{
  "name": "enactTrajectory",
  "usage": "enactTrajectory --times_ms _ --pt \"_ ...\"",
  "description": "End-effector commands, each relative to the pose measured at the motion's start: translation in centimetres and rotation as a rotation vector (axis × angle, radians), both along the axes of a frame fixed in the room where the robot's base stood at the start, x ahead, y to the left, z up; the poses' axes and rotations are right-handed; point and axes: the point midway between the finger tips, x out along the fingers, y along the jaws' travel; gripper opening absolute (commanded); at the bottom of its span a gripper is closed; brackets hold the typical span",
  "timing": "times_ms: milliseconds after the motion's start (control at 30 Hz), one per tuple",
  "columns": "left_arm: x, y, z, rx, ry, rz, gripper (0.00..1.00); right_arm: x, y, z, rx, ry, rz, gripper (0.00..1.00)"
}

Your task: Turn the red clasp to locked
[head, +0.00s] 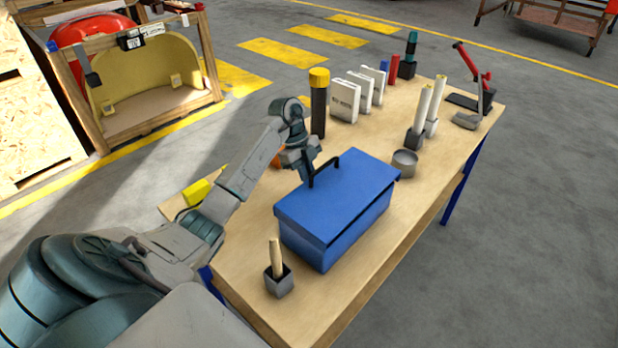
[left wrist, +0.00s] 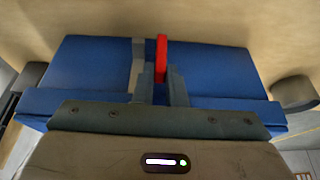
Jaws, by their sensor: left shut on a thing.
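A blue toolbox (head: 335,205) with a dark handle (head: 325,168) stands on the wooden workbench, lid down. My left gripper (head: 308,176) is at the far left side of the toolbox, beside the handle. In the left wrist view the blue toolbox (left wrist: 90,68) spans the picture, and the red clasp (left wrist: 161,58) stands as a narrow upright bar between the fingers of my left gripper (left wrist: 157,82). The gripper is shut on the clasp. The clasp is hidden in the head view. My right gripper is not in view.
On the workbench (head: 385,245) stand a black tube with a yellow cap (head: 319,102), white booklets (head: 345,100), a round metal tin (head: 404,162) and a small grey holder with a wooden stick (head: 278,280). A yellow object (head: 196,192) lies at the left edge.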

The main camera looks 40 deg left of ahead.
Motion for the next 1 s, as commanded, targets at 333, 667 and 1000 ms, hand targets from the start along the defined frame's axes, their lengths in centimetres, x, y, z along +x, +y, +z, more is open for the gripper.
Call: enactTrajectory --times_ms 333,667,1000 --pt "-0.9 0.2 -0.5 -0.011 -0.174 0.000 0.00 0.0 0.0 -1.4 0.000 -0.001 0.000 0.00" --pt "-1.9 0.2 -1.0 -0.029 -0.416 -0.001 0.00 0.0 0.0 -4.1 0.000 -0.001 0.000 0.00" --pt "-2.3 0.2 -1.0 -0.044 -0.569 -0.002 0.00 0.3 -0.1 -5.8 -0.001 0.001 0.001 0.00"
